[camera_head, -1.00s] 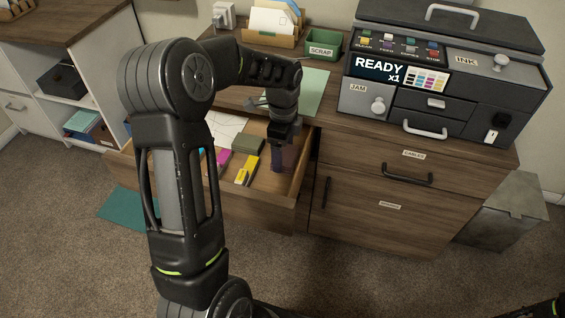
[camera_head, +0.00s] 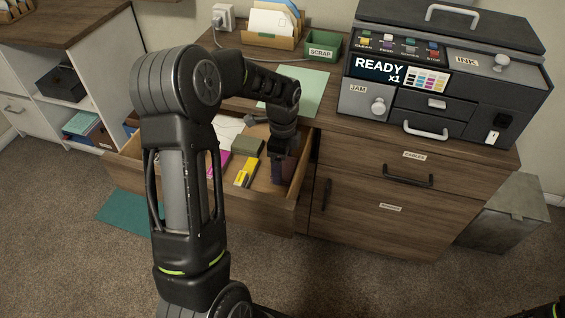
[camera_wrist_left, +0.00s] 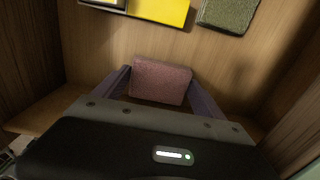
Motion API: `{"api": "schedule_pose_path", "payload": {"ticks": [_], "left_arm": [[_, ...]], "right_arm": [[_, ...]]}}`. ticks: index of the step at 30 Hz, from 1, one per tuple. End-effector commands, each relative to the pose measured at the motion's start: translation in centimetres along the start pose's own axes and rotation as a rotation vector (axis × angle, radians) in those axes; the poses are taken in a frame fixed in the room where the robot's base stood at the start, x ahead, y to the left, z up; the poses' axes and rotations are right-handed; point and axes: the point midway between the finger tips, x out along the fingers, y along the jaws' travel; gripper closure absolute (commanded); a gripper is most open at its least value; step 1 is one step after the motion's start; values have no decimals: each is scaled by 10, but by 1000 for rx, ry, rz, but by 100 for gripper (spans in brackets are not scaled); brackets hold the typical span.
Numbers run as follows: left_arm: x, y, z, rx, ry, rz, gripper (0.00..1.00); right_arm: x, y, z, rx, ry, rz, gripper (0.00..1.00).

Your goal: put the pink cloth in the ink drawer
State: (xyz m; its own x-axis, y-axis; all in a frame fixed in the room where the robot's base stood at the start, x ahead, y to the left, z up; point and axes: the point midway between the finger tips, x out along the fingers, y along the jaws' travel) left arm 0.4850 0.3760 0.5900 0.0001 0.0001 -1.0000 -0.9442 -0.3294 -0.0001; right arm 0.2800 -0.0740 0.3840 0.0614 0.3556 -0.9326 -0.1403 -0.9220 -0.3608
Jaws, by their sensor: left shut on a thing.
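My left gripper (camera_head: 281,175) reaches down into the right end of the open desk drawer (camera_head: 262,214). In the left wrist view it is shut on the pink cloth (camera_wrist_left: 160,82), a folded dull-pink block between the two fingers, over the wooden drawer floor. The cloth is hidden or too dark to make out in the head view. The label INK (camera_head: 466,60) is on the upper right of the dark printer (camera_head: 470,90).
The open drawer also holds a yellow box (camera_head: 245,173), a grey-green pad (camera_head: 248,146) and a magenta item (camera_head: 224,162). A green SCRAP bin (camera_head: 323,46) and a letter holder (camera_head: 273,37) stand on the desk. A teal mat (camera_head: 122,210) lies on the floor.

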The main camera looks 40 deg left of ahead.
Motion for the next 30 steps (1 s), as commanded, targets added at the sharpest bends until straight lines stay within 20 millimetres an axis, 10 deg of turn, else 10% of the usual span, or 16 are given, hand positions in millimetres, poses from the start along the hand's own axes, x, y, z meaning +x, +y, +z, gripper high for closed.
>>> {"api": "schedule_pose_path", "payload": {"ticks": [2, 3, 9, 20, 30], "left_arm": [[4, 0, 0, 0, 0, 1, 57], [2, 0, 0, 0, 0, 0, 16], [2, 0, 0, 0, 0, 1, 0], [-4, 0, 0, 0, 0, -1, 0], [-61, -1, 0, -1, 1, -4, 0]], "right_arm": [[2, 1, 0, 0, 0, 0, 64], [1, 0, 0, 0, 0, 0, 64], [1, 0, 0, 0, 0, 0, 64], [-2, -1, 0, 0, 0, 0, 64], [-14, -5, 0, -1, 0, 0, 64]]}}
